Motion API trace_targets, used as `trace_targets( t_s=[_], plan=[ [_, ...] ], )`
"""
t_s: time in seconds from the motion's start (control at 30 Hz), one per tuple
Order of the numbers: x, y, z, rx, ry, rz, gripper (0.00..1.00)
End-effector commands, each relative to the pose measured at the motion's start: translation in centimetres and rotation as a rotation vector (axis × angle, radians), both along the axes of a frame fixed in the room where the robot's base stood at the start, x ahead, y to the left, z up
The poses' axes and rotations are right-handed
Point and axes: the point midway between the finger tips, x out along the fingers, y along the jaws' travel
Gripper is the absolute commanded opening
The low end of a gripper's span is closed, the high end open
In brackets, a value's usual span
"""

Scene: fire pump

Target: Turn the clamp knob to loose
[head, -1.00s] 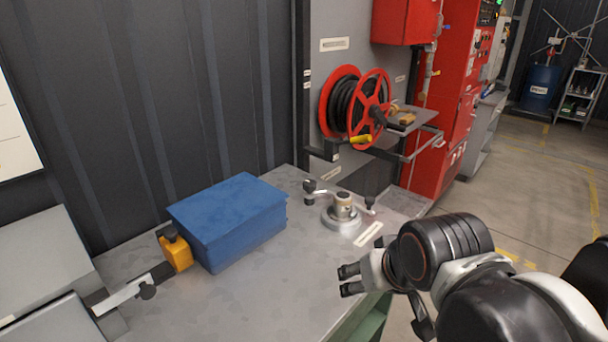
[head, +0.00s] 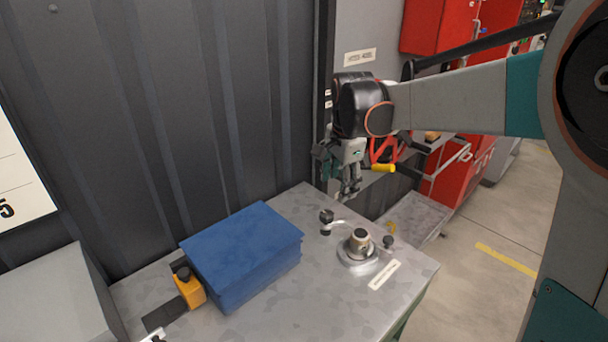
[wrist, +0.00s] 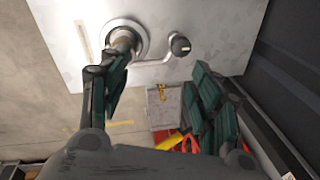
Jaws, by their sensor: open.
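A round metal fixture (head: 358,247) with a central hub sits on the grey metal table (head: 305,305). In the wrist view the fixture's hub (wrist: 125,40) and the left knob (wrist: 180,45) show. An orange clamp block (head: 191,291) with a black knob (head: 182,273) on top stands beside the blue block. Which knob is meant is not marked. My gripper (head: 350,190) is open, empty, pointing down above the table's back corner, apart from the knobs.
A large blue block (head: 243,250) lies on the table's left part. A grey box (head: 50,285) stands at far left. A dark corrugated wall (head: 150,110) is behind the table. A red hose reel (head: 385,150) is behind my gripper.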

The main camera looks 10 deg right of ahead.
Motion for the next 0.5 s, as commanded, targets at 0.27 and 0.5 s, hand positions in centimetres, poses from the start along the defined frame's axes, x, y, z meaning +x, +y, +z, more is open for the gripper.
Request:
trace_targets(
  t_s=[0.27,0.5],
  plan=[
    [6.5,0.1,-1.6,0.035,0.110,-0.307,0.57],
    [8.8,0.1,-3.4,0.041,0.161,-0.459,0.57]
  ],
)
